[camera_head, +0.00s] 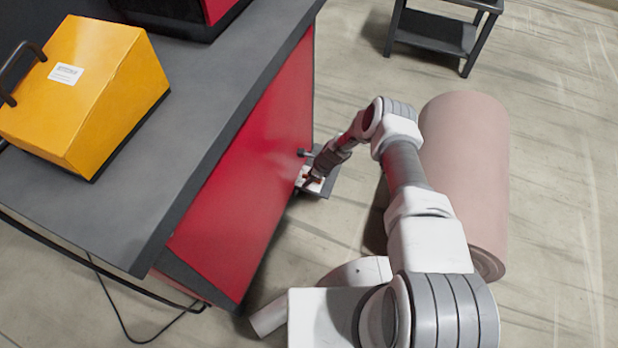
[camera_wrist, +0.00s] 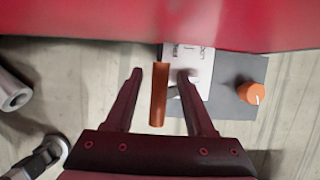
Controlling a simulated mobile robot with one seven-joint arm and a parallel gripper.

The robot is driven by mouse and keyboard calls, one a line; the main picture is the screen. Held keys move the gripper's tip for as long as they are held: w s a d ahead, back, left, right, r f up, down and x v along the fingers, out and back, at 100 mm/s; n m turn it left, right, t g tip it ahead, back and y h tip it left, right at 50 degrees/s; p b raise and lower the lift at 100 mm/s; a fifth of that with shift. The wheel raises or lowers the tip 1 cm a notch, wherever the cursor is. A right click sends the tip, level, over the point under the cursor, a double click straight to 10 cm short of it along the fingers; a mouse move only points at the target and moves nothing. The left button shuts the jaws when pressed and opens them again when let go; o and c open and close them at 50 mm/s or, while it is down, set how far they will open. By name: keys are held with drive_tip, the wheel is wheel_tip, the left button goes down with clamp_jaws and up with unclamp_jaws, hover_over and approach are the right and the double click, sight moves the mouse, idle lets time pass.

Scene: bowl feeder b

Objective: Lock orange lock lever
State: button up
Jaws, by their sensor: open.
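The orange lock lever (camera_wrist: 159,95) shows in the wrist view as an upright orange bar in front of the red panel. My gripper (camera_wrist: 161,76) is open, with one dark finger on each side of the lever and a gap on both sides. In the head view my gripper (camera_head: 316,176) is small, low beside the red cabinet side, and the lever cannot be made out clearly there. A white label (camera_wrist: 190,66) with print lies behind the lever on a grey plate (camera_wrist: 232,75).
An orange knob (camera_wrist: 251,93) sits on the grey plate to the right of the lever. The red cabinet (camera_head: 255,165) stands left of my arm under a grey top (camera_head: 150,185) bearing a yellow box (camera_head: 85,95). A dark stand (camera_head: 435,35) is at the back.

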clamp_jaws()
